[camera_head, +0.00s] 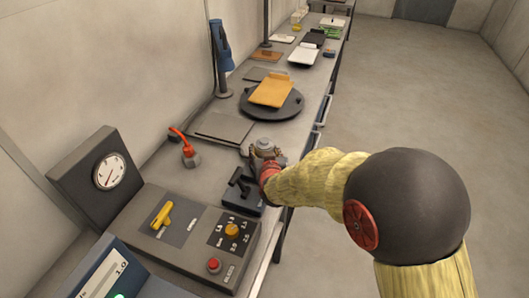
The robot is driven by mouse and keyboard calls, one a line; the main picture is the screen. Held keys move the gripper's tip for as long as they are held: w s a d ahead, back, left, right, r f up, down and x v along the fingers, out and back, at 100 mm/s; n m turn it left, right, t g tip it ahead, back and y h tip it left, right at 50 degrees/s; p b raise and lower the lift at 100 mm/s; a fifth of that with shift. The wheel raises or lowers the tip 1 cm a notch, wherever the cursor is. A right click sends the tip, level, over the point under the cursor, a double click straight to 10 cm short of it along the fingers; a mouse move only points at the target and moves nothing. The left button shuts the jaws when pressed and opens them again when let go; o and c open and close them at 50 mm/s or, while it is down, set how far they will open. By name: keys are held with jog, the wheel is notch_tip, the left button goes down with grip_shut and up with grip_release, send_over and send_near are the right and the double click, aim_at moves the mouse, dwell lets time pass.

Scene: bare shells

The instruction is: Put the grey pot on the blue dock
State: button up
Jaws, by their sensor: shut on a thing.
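The grey pot (265,145) is a small round metallic thing at the bench's front edge, near the middle of the view. My gripper (264,158) is shut on it from the near right side. The fingers and the pot's lower part are hard to make out, and I cannot tell whether the pot touches the bench. No blue dock is clearly recognisable. A dark bluish block (242,195) with a black handle sits just in front of my gripper, and a blue thing (221,45) hangs on a stand at the wall.
The long grey bench (170,172) holds a control panel (195,235), a gauge box (107,172), a red-handled valve (187,148), a flat dark plate (222,127) and a round dark turntable (272,104) with an orange board (271,90). Open floor (410,90) lies to the right.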

jog(key=shift+f, duration=0.1)
jog(key=o, duration=1.4)
jog(key=shift+r, duration=0.2)
jog(key=p+v, duration=0.3)
jog(key=v, duration=0.9)
jog(key=shift+f, duration=0.1)
jog(key=shift+d, duration=0.1)
